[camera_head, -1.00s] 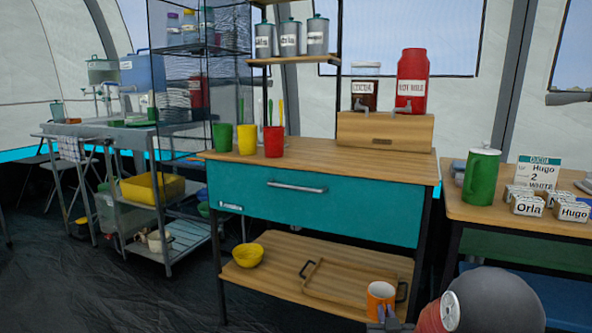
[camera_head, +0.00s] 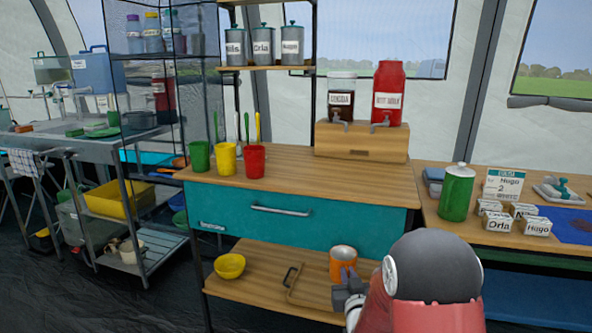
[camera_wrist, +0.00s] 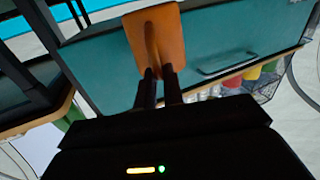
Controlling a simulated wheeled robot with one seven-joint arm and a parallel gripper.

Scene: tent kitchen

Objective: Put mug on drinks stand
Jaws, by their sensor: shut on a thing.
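An orange mug (camera_head: 343,264) is held upright by my gripper (camera_head: 349,278) in front of the teal drawer of the wooden stand. In the wrist view the orange mug (camera_wrist: 153,32) sits at the tips of my gripper (camera_wrist: 160,80), whose two fingers are shut on its handle. The stand's wooden top (camera_head: 300,168) is above and behind the mug. It carries a wooden box (camera_head: 362,142) with a dark cocoa dispenser (camera_head: 341,98) and a red hot milk dispenser (camera_head: 389,92). My arm hides part of the lower shelf.
Green (camera_head: 199,156), yellow (camera_head: 226,159) and red (camera_head: 255,161) cups with utensils stand at the top's left. A yellow bowl (camera_head: 229,266) and a wooden tray (camera_head: 300,287) are on the lower shelf. The top's front middle is clear.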

